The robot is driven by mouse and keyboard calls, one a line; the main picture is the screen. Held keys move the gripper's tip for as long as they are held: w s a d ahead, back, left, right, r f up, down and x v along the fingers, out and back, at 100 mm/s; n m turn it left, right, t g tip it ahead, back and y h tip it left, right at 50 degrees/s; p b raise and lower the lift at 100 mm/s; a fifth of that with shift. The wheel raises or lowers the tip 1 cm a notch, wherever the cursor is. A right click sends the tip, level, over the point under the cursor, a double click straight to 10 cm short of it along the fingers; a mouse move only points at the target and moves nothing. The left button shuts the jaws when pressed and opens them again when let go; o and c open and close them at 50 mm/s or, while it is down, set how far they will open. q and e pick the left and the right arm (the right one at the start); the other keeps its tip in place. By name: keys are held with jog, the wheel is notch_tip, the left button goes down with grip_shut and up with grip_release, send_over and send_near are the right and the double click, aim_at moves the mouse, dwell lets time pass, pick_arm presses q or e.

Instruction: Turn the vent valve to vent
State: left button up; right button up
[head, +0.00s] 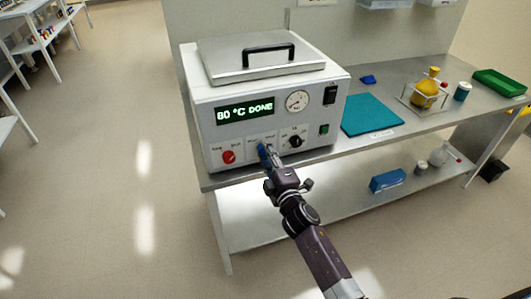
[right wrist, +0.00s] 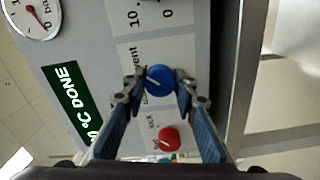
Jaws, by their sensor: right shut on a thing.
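The vent valve is a round blue knob (right wrist: 160,78) on the front panel of a white box-shaped device (head: 205,106). In the right wrist view it sits beside a label ending in "vent", and a light pointer line shows on its face. My right gripper (head: 265,153) reaches the panel's lower front. In the right wrist view the fingers of my right gripper (right wrist: 161,90) are shut on the blue knob, one on each side. In the head view the gripper hides most of the knob. My left gripper is not in view.
A red knob (head: 229,157) sits left of the gripper and a black knob (head: 296,141) right of it. The green display (head: 245,111) reads "80 °C DONE". A dial gauge (head: 297,101) is above. A teal mat (head: 371,115) lies right of the device on the bench.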

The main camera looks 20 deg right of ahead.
jog(key=shift+f+m, duration=0.1)
jog(key=shift+m, duration=0.4)
jog(key=o, duration=1.2)
jog(key=shift+c, duration=0.2)
jog(key=s, duration=1.2)
jog(key=shift+d, duration=0.2)
